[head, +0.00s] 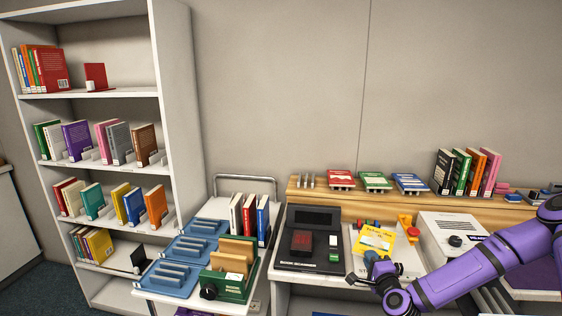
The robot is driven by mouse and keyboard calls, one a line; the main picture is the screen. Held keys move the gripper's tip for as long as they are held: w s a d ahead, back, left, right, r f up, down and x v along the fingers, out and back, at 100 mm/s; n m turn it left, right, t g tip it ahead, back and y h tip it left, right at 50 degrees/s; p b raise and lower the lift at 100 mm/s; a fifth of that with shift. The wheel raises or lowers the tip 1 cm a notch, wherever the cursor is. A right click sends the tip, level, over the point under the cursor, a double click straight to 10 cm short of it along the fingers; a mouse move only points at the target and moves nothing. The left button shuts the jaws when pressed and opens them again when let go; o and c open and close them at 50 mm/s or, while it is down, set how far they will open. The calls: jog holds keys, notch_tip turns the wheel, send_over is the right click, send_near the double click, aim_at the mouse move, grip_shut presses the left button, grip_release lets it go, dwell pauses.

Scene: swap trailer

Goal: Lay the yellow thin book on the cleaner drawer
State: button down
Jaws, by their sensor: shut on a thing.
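A black book scanner (312,258) stands just left of the book. A white box with a black knob (447,228) stands to the right. A wooden shelf (330,194) with books runs behind. A green book press (230,285) and blue trays (180,257) are farther left.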

jog(key=s+d+f+m+h, duration=0.1)
jog(key=s+d+f+h, duration=0.1)
jog(key=s, duration=0.3)
jog(key=shift+d+f, duration=0.25)
jog(key=shift+d, duration=0.25)
jog(key=shift+s, duration=0.1)
